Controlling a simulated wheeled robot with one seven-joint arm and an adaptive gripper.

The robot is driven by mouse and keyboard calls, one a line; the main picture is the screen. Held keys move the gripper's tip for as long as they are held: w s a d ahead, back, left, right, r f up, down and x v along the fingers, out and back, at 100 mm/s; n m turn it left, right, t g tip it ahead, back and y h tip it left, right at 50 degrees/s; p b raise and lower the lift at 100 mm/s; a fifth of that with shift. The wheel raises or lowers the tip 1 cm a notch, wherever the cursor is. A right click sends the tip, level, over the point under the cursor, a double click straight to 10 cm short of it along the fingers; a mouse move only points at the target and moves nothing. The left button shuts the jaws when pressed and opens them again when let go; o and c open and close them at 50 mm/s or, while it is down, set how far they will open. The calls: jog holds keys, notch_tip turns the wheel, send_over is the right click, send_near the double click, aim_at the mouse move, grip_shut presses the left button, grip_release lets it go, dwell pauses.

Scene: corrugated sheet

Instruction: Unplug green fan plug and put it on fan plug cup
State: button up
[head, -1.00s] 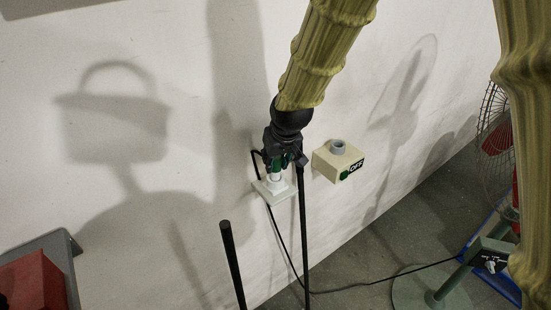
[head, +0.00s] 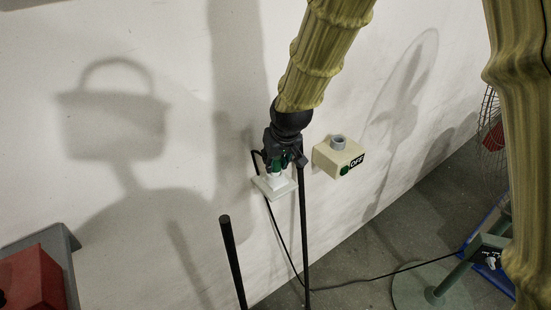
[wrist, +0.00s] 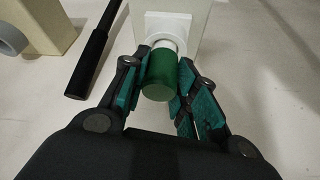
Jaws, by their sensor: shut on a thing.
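The green fan plug (wrist: 159,76) is a green cylinder with a white end, in the middle of the wrist view. Its white end meets the white square socket (wrist: 167,24), and I see no clear gap. The socket (head: 274,188) also shows low on the wall in the head view. My gripper (head: 281,165) is shut on the plug, with the teal-padded fingers (wrist: 157,90) on either side of it. The fingers mostly hide the plug in the head view. A grey open cup (head: 338,142) sits on a beige box (head: 338,161) marked OFF, right of the gripper.
A black cable (head: 385,278) runs along the floor towards a green stand (head: 432,290). A fan's red part and wire guard (head: 491,125) are partly hidden by my arm. A dark pole (head: 232,262) stands in front. A red box (head: 35,280) sits at lower left.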

jog(key=shift+f, duration=0.2)
jog(key=o, duration=1.1)
jog(key=v, duration=1.2)
jog(key=shift+s, duration=0.1)
